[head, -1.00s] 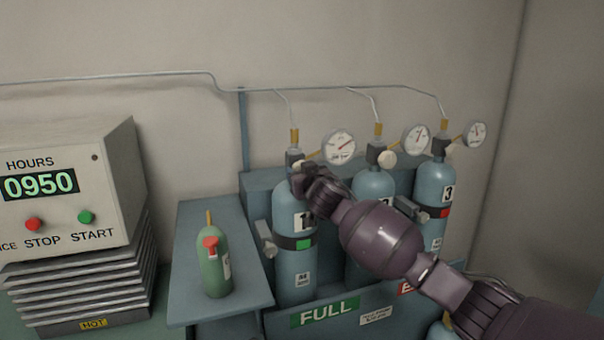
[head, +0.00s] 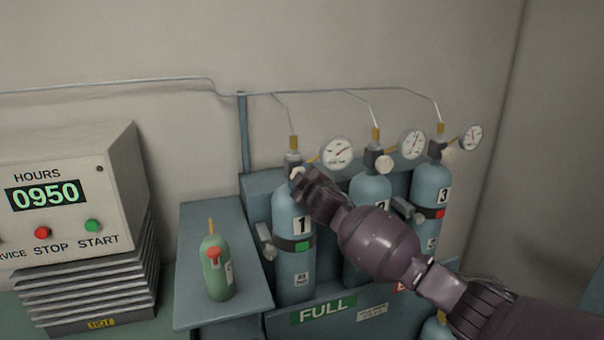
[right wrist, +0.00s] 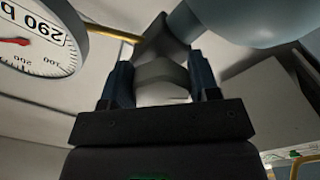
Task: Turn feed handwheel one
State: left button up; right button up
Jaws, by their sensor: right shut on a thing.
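Cylinder one (head: 290,215) is the blue bottle marked 1, upright at the left of the row. Its pale handwheel (head: 297,172) sits at the valve on top, mostly hidden by my right gripper (head: 302,180). In the right wrist view the two fingers of my right gripper (right wrist: 162,88) are shut on the handwheel (right wrist: 163,78), one finger on each side. The gauge of cylinder one (head: 337,152) stands just right of the valve; its face also shows in the right wrist view (right wrist: 38,35). My left gripper is not in view.
Cylinder two (head: 368,190) and cylinder three (head: 430,190) stand to the right, with my right arm crossing in front. A small green bottle (head: 217,275) stands on a blue shelf (head: 195,235) at left. A control box (head: 75,190) is farther left.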

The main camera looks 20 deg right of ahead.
jog(key=n, duration=0.3)
jog(key=n+p, duration=0.1)
jog(key=n, duration=0.1)
jog(key=shift+d+r+n, duration=0.1)
jog(key=shift+r+n, duration=0.1)
jog(key=shift+n, duration=0.2)
jog(key=n, duration=0.6)
jog(key=shift+r, duration=0.15)
jog(key=n, duration=0.6)
jog(key=shift+r+n, duration=0.1)
jog(key=shift+n, duration=0.2)
jog(key=n, duration=0.5)
jog(key=shift+a, duration=0.3)
jog(key=n, duration=0.6)
jog(key=shift+a+n, duration=0.2)
jog(key=shift+n, duration=0.2)
jog(key=n, duration=0.5)
jog(key=shift+a, duration=0.1)
jog(key=n, duration=0.5)
jog(key=shift+f+n, duration=0.3)
jog(key=shift+n, duration=0.1)
jog(key=n, duration=0.6)
jog(key=shift+f, duration=0.15)
